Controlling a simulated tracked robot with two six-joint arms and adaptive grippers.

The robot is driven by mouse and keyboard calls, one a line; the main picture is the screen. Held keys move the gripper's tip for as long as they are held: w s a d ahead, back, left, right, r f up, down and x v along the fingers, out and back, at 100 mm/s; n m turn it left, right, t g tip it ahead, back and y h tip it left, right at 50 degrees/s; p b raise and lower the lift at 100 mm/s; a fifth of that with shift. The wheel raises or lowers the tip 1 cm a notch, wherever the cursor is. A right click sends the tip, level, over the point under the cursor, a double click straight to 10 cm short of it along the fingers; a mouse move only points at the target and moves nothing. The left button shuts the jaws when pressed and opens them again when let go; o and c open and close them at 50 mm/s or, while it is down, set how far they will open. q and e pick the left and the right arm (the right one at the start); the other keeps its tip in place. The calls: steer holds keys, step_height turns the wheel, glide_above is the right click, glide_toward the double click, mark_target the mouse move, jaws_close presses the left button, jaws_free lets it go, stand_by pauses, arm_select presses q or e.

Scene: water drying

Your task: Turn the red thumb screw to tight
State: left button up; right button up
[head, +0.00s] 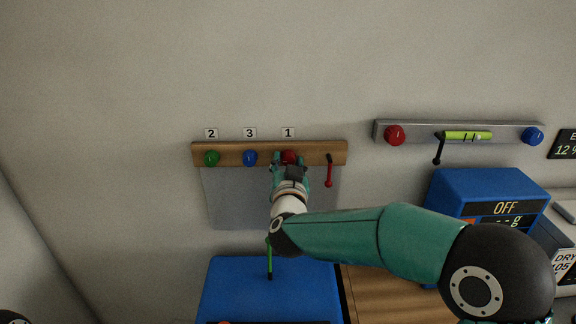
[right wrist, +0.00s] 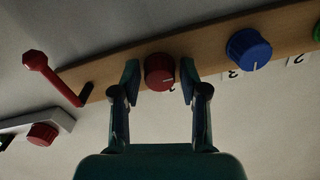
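A red round knob (head: 289,156) sits on the wooden rail under label 1, partly hidden by my right gripper. The same red knob (right wrist: 159,71) shows in the right wrist view, with a short pale mark near its lower edge. My right gripper (head: 290,165) is at the rail. In the right wrist view its two fingers (right wrist: 159,80) stand open, one on each side of the red knob, with narrow gaps visible. I cannot tell whether either finger touches it. A second red knob (head: 395,135) is on the grey rail at right. My left gripper is not in view.
The wooden rail (head: 230,147) also bears a green knob (head: 211,158), a blue knob (head: 250,158) and a red crank handle (head: 328,172) close by. Blue boxes (head: 225,290) stand below.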

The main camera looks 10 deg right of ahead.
steer(key=shift+o, duration=0.5)
steer(key=s+a, duration=0.2)
steer(key=s, duration=0.9)
steer(key=shift+s+a, duration=0.2)
steer(key=shift+s, duration=0.15)
steer(key=shift+a+f, duration=0.1)
